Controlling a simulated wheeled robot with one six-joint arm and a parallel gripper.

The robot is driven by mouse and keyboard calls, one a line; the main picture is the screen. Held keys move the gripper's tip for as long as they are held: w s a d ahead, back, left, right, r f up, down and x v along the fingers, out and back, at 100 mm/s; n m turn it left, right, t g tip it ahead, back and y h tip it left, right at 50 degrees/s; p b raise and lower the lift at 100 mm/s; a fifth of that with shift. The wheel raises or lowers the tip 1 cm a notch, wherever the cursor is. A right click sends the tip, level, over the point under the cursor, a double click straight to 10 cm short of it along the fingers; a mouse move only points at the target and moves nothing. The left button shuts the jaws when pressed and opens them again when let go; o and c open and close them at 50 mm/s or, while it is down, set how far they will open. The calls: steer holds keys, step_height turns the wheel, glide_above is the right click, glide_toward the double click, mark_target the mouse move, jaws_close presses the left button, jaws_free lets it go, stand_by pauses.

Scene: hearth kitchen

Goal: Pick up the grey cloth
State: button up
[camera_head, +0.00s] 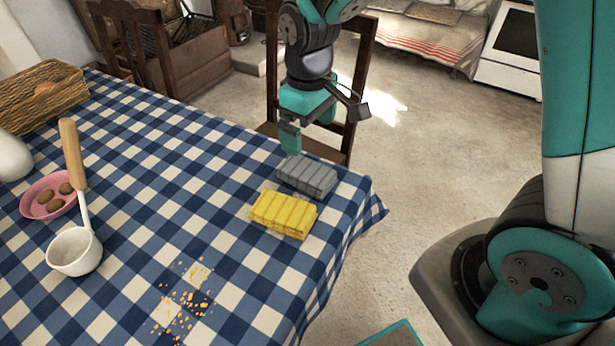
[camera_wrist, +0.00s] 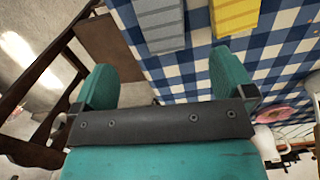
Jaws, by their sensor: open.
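The grey cloth (camera_head: 308,176) is a folded, ribbed block lying flat on the checked table near its right-hand corner. It also shows at the top of the wrist view (camera_wrist: 160,22), ahead of and between the fingers. My gripper (camera_head: 305,128) is above and just beyond the cloth, near the table's far edge, and apart from it. In the wrist view my gripper (camera_wrist: 164,80) has its two teal fingers wide apart with nothing between them.
A folded yellow cloth (camera_head: 283,214) lies close beside the grey one. Yellow crumbs (camera_head: 187,300) are scattered nearer. A white ladle (camera_head: 76,250), a pink bowl (camera_head: 37,206) and a wicker basket (camera_head: 40,93) stand at left. A wooden chair (camera_head: 270,70) stands behind my gripper.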

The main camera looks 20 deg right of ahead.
mark_target(307, 171)
step_height(307, 171, down, 12)
steer(key=shift+a+r+b, duration=0.15)
steer(key=shift+r+b, duration=0.05)
steer(key=shift+b, duration=0.3)
steer(key=shift+c, duration=0.2)
steer(key=c, duration=0.9)
